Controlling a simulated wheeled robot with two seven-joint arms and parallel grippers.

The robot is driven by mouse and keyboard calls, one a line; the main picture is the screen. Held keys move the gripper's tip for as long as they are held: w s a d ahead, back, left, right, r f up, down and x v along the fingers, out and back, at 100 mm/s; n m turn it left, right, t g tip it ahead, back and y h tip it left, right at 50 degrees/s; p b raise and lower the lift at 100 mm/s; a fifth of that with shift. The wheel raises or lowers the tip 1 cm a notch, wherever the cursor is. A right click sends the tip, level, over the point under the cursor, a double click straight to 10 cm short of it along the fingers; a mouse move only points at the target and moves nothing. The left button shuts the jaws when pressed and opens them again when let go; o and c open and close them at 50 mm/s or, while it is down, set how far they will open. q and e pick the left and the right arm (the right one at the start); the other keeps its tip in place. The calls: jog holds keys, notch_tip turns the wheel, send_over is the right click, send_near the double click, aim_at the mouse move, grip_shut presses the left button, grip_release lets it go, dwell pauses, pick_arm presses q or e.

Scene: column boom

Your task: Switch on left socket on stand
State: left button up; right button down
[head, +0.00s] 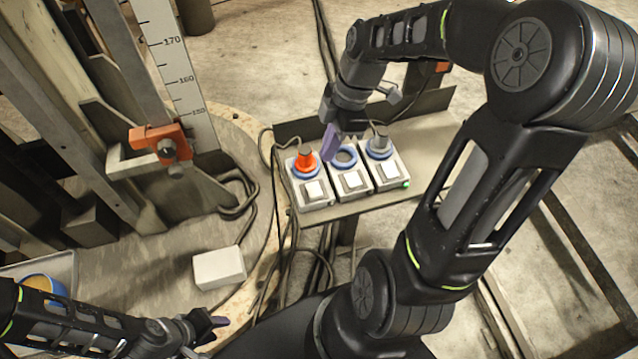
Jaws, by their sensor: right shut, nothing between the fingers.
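Three white socket boxes stand in a row on the metal stand (432,140). The left socket (312,202) has a blue ring, an orange plug (305,158) in it and a white rocker switch (313,188) at its front; no lit lamp shows on it. The middle socket (352,193) has an empty blue ring. The right socket (392,183) holds a grey plug (380,138) and shows a green light (407,184). My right gripper (331,143) is shut and empty, its purple fingertip just above and behind the left and middle sockets. My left gripper (208,336) is open and empty, low at the front left.
A white box (219,268) lies on the round base. A column with a scale (175,70) and an orange clamp (160,140) rises left of the stand. Cables (285,230) hang beside the stand. A tray with a blue-and-yellow item (45,288) is at far left.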

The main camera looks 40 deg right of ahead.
send_near(316, 195)
jog(key=x, duration=0.5)
jog(key=shift+w+a+b, duration=0.2)
jog(key=shift+a+b, duration=0.1)
jog(key=shift+f, duration=0.75)
jog(key=shift+s+f+b, duration=0.15)
jog(key=shift+f+b, duration=0.1)
jog(key=shift+b, duration=0.05)
jog(key=shift+a, duration=0.1)
jog(key=shift+w+d+r, duration=0.3)
jog(key=shift+w, duration=0.4)
